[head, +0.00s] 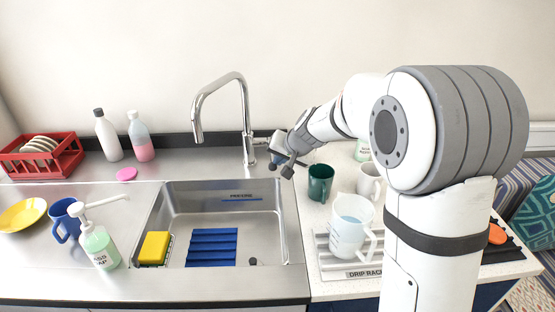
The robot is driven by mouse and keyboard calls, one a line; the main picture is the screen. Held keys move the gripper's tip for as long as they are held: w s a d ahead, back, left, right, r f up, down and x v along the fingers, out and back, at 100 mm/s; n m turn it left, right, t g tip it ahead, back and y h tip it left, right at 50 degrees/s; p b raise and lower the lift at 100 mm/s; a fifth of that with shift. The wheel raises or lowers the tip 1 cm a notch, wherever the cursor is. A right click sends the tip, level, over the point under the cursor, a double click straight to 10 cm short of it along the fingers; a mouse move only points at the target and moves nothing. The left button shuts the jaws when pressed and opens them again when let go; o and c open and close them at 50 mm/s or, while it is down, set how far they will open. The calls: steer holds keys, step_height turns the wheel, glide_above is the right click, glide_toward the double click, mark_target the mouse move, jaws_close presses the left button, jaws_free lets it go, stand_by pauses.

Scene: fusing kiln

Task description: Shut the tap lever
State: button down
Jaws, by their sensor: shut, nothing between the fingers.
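The chrome tap (243,112) stands behind the sink, with its curved spout reaching left over the basin. Its lever is on the right side of the tap body, and a short part of it (259,141) shows beside my gripper. My gripper (280,167) is just right of the tap base, at the end of my arm coming in from the right. Its fingers are shut and empty. The gripper hides part of the lever, and I cannot tell whether they touch. I see no clear water stream below the spout.
The steel sink (168,215) holds a yellow sponge (155,247) and a blue mat (212,247). A green mug (320,183), a white mug (369,182) and a measuring jug (350,225) stand right of it. Bottles (107,135) and a red dish rack (68,160) are left.

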steer(key=s+p+v, duration=0.1)
steer(key=p+v, duration=0.4)
steer(key=v, duration=1.5)
steer(key=s+d+r+n+g+h+p, duration=0.1)
steer(key=s+d+r+p, duration=0.2)
steer(key=s, duration=0.4)
steer(key=s+d+g+h+p, duration=0.1)
steer(key=s+d+h+p, duration=0.2)
steer(key=s, duration=0.4)
steer(key=s+d+r+n+p, duration=0.1)
steer(key=s+d+r+p, duration=0.1)
steer(key=s+p, duration=0.45)
steer(key=shift+g, duration=0.4)
steer(key=f+b, duration=0.1)
steer(key=s+f+b, duration=0.1)
steer(key=f+b, duration=0.3)
steer(key=shift+s+d, duration=0.2)
steer(key=shift+d, duration=0.2)
